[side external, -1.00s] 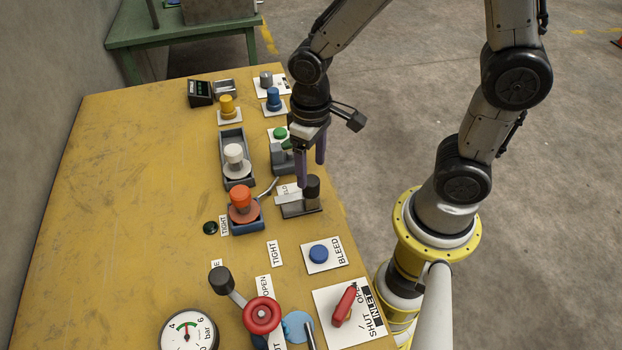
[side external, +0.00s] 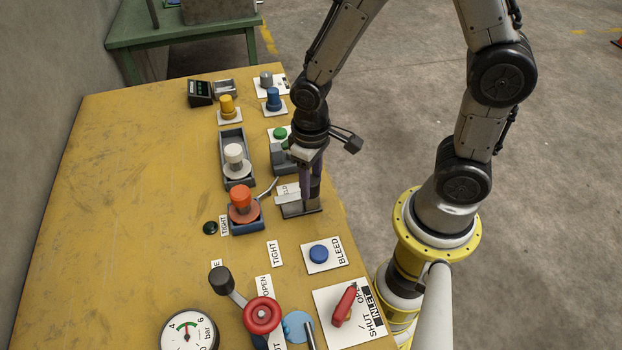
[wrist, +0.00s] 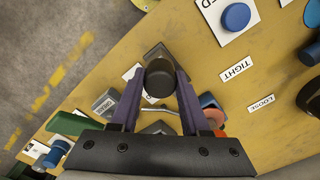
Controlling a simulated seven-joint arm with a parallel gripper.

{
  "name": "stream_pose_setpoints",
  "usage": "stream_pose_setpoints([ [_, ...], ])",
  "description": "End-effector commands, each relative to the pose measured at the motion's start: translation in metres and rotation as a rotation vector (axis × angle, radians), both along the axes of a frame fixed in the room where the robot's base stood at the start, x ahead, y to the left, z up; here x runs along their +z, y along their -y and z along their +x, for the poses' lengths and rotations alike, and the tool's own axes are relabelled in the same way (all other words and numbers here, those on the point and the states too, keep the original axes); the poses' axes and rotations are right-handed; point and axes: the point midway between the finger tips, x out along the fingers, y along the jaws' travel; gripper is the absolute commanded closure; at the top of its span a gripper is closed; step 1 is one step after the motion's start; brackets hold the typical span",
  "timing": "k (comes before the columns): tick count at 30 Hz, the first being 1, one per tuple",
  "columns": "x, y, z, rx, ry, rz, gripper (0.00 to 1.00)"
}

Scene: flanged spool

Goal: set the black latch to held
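The black latch is a dark round knob on a flat grey base (side external: 298,210) near the table's right edge. In the wrist view the black knob (wrist: 158,80) sits between the two purple fingers. My gripper (side external: 311,194) points down over the latch, and its fingers hide most of the knob in the side view. The fingers lie close against both sides of the knob, and I see no clear gap. A white label (side external: 287,190) beside the base is partly covered, so its word is not fully readable.
An orange knob (side external: 241,198) with a bent metal lever stands just left of the latch. A green button (side external: 280,133) is behind it. The blue BLEED button (side external: 318,254) is in front. The table's yellow surface (side external: 130,190) is clear at left.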

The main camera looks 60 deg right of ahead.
Motion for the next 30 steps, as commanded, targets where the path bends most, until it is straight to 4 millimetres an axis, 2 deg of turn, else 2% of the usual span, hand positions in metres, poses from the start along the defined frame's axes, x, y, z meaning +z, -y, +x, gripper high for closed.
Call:
stream_pose_setpoints([
  [1, 0.0002, 0.0, 0.0001, 0.0, 0.0, 0.0, 0.84],
  [4, 0.0003, 0.0, 0.0001, 0.0, 0.0, 0.0, 1.0],
  [30, 0.0008, -0.0001, 0.0004, 0.0, 0.001, 0.0, 1.0],
])
